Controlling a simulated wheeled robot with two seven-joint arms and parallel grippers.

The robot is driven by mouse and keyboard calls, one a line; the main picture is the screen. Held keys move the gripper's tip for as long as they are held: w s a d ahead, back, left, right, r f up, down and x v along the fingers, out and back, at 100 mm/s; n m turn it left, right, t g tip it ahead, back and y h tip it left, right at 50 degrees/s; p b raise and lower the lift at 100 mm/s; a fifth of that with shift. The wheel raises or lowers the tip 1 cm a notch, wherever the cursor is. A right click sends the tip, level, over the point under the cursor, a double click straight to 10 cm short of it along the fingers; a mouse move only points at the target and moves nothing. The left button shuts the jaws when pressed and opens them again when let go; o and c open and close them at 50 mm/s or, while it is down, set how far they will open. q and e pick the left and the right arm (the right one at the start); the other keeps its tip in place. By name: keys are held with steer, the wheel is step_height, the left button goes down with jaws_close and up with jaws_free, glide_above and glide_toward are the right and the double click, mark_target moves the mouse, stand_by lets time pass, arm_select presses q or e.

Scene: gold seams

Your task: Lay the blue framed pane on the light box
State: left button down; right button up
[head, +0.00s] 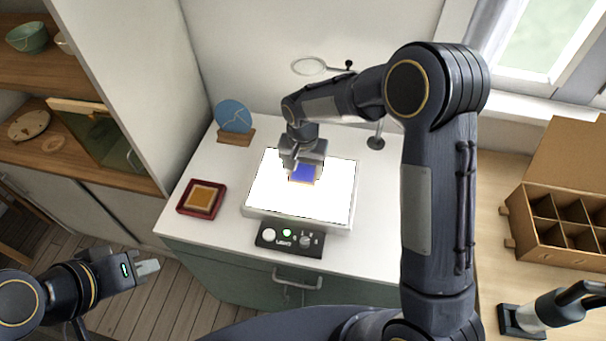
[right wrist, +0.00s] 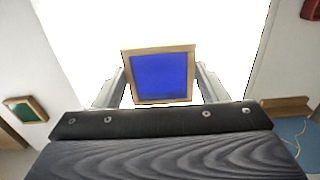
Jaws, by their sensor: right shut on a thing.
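The blue framed pane (head: 304,174) is a small blue square in a light wooden frame. My right gripper (head: 303,160) is shut on it, over the upper middle of the light box (head: 320,205), whose top glows white. In the right wrist view the pane (right wrist: 160,75) sits between the two fingers (right wrist: 162,85), with the white glow behind it. I cannot tell whether the pane touches the box. My left gripper (head: 147,268) is empty, low at the left, off the counter's front; its jaw opening is unclear.
A red tray with an amber square (head: 201,198) lies left of the light box. A blue disc (head: 233,116) on a wooden stand is behind it. A control panel (head: 290,240) sits in front. A ring magnifier (head: 310,66) stands behind; a divided cardboard box (head: 560,220) is at right.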

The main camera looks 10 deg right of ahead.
mark_target(303, 174)
steer(key=shift+f, duration=1.6)
steer(key=o, duration=1)
step_height(303, 174, up, 12)
steer(key=shift+r+b, duration=0.25)
steer(key=shift+b, duration=0.15)
